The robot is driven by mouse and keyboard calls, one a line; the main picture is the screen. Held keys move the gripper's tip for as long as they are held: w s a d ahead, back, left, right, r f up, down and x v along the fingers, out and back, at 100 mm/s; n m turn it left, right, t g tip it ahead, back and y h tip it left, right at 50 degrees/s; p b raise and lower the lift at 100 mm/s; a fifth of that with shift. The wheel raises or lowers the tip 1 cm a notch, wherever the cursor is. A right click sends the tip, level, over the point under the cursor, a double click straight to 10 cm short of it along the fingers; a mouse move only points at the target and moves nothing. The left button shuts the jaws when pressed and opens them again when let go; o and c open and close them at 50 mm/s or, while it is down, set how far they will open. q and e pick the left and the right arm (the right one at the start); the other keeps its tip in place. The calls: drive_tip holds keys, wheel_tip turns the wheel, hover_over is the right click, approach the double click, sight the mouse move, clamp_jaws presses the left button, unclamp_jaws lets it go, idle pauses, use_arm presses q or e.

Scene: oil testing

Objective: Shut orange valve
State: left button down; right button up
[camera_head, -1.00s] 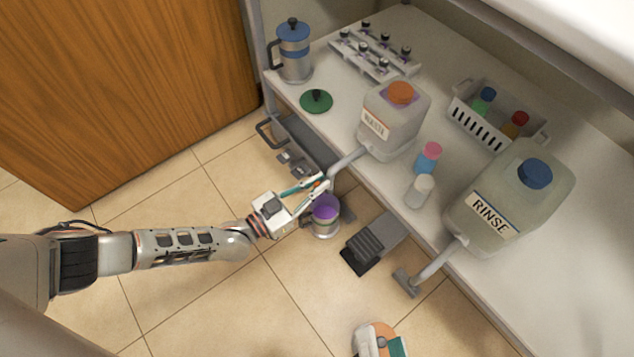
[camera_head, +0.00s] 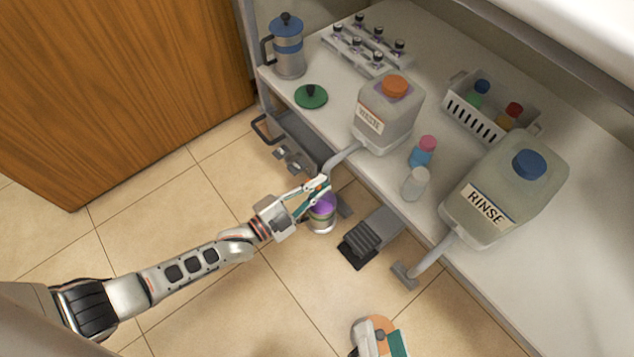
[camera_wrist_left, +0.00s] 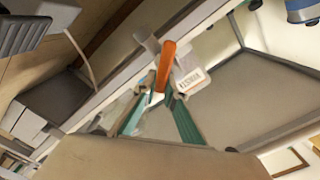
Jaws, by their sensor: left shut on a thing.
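The white waste jug (camera_head: 385,125) with an orange cap stands at the shelf edge, and its grey spout (camera_head: 342,158) reaches out over the floor. The orange valve handle (camera_wrist_left: 165,66) shows in the left wrist view, between my fingertips. In the head view the fingers mostly hide the valve. My left gripper (camera_head: 320,184) is at the spout's end, its teal-padded fingers shut on the orange valve; it also shows in the left wrist view (camera_wrist_left: 160,95). A purple-topped cup (camera_head: 321,212) is below the spout. My right gripper (camera_head: 378,342) is partly cut off at the bottom edge.
The rinse jug (camera_head: 500,190) with a blue cap and its own spout stands to the right. Small bottles (camera_head: 418,165), a white basket (camera_head: 475,118) and a blue-lidded pot (camera_head: 288,50) are on the shelf. A grey pedal (camera_head: 370,237) is on the floor.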

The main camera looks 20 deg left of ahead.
use_arm(q)
drive_tip(key=m, duration=0.2)
drive_tip(key=f+m, duration=0.1)
drive_tip(key=m, duration=0.1)
drive_tip(key=shift+s+d, duration=0.15)
drive_tip(key=shift+d, duration=0.05)
drive_tip(key=shift+f+m, duration=0.2)
drive_tip(key=shift+m, duration=0.75)
drive_tip(key=shift+f+m, duration=0.2)
drive_tip(key=shift+m, duration=0.75)
drive_tip(key=c, duration=2.1)
unclamp_jaws()
drive_tip(key=v, duration=1.2)
drive_tip(key=shift+d, duration=0.1)
